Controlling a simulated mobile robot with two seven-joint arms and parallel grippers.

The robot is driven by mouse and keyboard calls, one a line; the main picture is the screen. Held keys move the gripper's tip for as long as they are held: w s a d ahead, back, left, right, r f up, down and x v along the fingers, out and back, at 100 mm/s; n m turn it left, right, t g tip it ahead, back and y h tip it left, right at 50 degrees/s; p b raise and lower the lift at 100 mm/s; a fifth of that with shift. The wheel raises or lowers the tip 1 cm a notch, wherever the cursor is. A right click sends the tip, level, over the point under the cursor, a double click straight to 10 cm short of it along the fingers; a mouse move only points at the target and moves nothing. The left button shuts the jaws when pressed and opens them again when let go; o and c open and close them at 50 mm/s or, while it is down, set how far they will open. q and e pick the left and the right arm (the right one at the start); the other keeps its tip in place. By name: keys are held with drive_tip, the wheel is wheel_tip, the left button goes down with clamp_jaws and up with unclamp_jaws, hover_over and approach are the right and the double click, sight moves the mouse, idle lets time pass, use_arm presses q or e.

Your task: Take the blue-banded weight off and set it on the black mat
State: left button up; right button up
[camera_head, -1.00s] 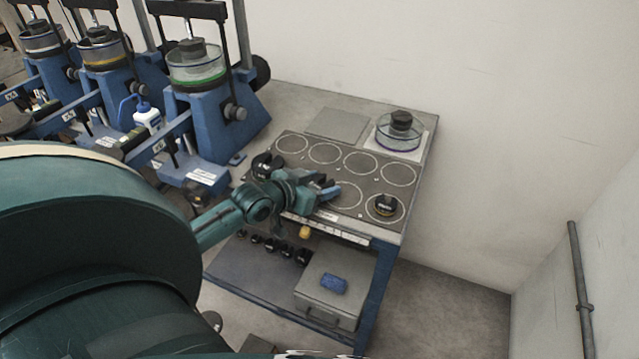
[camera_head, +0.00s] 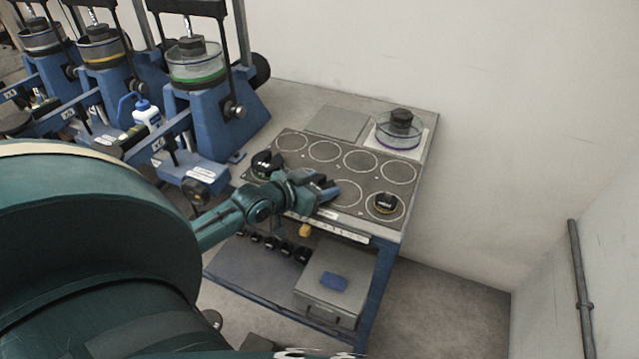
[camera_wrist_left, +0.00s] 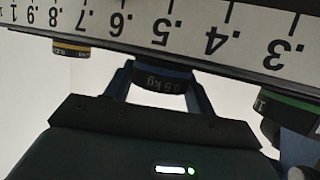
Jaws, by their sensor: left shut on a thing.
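My left gripper (camera_head: 326,188) is over the front part of the black mat (camera_head: 325,173), which has white circles. In the left wrist view its fingers (camera_wrist_left: 160,88) are shut around the blue-banded weight (camera_wrist_left: 155,82), a dark disc marked 0.5 kg, upside down in this view. In the head view that weight is hidden by the gripper. A white numbered scale (camera_wrist_left: 170,25) crosses the wrist view in front of the weight's edge; whether the weight touches it I cannot tell. My right gripper is not in view.
A clear dish (camera_head: 399,135) stands behind. Blue lever frames (camera_head: 215,120) crowd the left. Several mat circles are empty.

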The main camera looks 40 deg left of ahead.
use_arm(q)
drive_tip(key=o, duration=0.9)
drive_tip(key=shift+r, duration=0.15)
drive_tip(key=o, duration=0.3)
drive_tip(key=shift+f, duration=0.25)
drive_tip(key=v, duration=1.3)
drive_tip(key=shift+r+p, duration=0.2)
drive_tip(key=shift+p, duration=0.1)
drive_tip(key=shift+s+f, duration=0.1)
drive_tip(key=s+d+f+g, duration=0.2)
drive_tip(key=s+d+f, duration=0.3)
drive_tip(key=d+f, duration=0.5)
drive_tip(key=shift+d+f, duration=0.25)
drive_tip(key=shift+f, duration=0.3)
drive_tip(key=shift+m+g+h, duration=0.4)
drive_tip(key=shift+m+h, duration=0.3)
drive_tip(key=shift+h, duration=0.1)
drive_tip(key=d+f, duration=0.1)
drive_tip(key=d, duration=0.3)
drive_tip(key=s+d+f, duration=0.1)
drive_tip(key=d, duration=0.3)
drive_tip(key=s+d+f, duration=0.1)
drive_tip(key=d, duration=0.3)
drive_tip(key=shift+s+d+f, duration=0.1)
drive_tip(key=shift+c, duration=0.3)
